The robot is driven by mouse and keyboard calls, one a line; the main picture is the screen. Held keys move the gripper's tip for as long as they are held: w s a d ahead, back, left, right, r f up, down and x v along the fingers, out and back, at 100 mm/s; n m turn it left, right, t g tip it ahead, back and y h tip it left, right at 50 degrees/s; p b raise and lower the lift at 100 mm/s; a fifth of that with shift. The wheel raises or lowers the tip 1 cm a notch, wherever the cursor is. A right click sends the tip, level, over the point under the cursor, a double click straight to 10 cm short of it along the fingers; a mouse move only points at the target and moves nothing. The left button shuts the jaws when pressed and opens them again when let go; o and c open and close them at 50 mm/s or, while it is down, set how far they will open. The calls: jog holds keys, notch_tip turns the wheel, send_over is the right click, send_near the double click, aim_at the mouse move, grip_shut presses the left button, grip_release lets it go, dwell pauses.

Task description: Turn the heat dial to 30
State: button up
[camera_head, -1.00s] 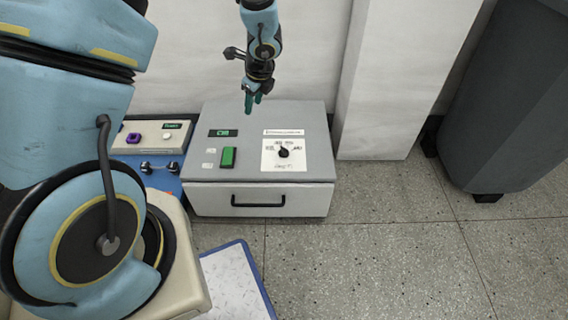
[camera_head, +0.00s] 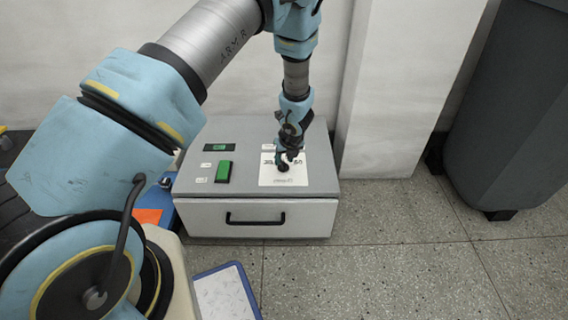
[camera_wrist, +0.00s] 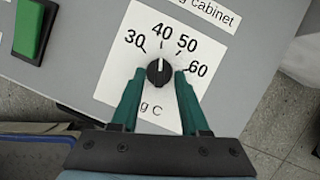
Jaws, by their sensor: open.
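The heat dial (camera_wrist: 159,71) is a round black knob with a white pointer line. It sits on a white scale card (camera_wrist: 118,72) marked 30, 40, 50 and 60 on the grey heating cabinet (camera_head: 190,186). In the wrist view the pointer line points up, close to the 40 mark. My gripper (camera_wrist: 160,76) has green fingers that stand apart, one on each side of the dial. I cannot tell whether they touch it. In the head view my gripper (camera_head: 288,158) is over the card and partly hides the dial (camera_head: 282,168).
A green switch (camera_head: 224,171) is left of the dial on the cabinet top. The cabinet front has a black handle (camera_head: 256,219). A blue-edged white board (camera_head: 226,293) lies on the floor in front. A pale pillar (camera_head: 385,100) and a dark bin (camera_head: 510,115) stand to the right.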

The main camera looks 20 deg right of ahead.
jog(key=shift+w+f, duration=0.3)
jog(key=shift+f, duration=0.3)
grip_shut()
